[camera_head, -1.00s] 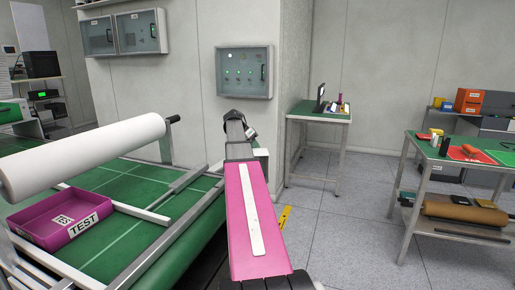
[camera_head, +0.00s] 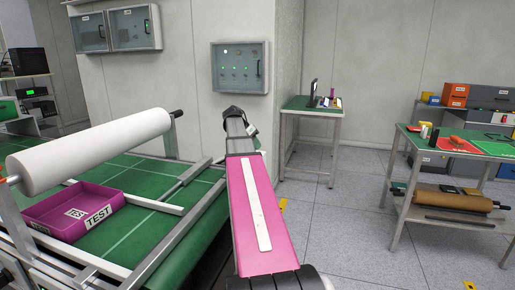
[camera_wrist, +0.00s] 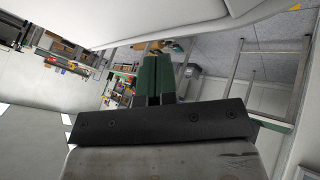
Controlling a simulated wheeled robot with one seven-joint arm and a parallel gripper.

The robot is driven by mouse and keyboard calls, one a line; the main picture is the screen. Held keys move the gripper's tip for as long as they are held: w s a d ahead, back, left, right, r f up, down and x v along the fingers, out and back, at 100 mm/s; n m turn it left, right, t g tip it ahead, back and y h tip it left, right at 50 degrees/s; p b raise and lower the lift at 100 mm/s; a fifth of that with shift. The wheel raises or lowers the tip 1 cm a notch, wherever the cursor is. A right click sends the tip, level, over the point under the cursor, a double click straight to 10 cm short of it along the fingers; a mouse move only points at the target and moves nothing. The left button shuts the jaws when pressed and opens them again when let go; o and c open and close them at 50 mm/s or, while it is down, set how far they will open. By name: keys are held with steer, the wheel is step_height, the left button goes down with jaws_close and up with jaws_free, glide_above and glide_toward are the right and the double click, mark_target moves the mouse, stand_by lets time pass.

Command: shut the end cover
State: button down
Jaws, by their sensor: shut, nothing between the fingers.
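The metal profile frame (camera_head: 155,258) stands at the left in the head view, around a green bench top. I cannot pick out the end cover in either view. My gripper shows in the wrist view as two green fingers (camera_wrist: 160,78) held together, with nothing between them. In the head view my pink arm reaches forward over the right edge of the green bench, and the fingertips are hidden behind its far end. A large white surface (camera_wrist: 150,20) crosses the top of the wrist view; I cannot tell what it is.
A white roller (camera_head: 95,150) spans the frame above a magenta tray (camera_head: 112,206) marked TEST. A grey control box (camera_head: 240,67) hangs on the wall ahead. A small table (camera_head: 312,112) and a loaded bench (camera_head: 412,140) stand right. Open floor (camera_head: 340,225) lies between.

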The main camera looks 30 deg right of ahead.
steer(key=v, duration=0.9)
steer(key=shift+r, duration=0.25)
steer(key=shift+a, duration=0.15)
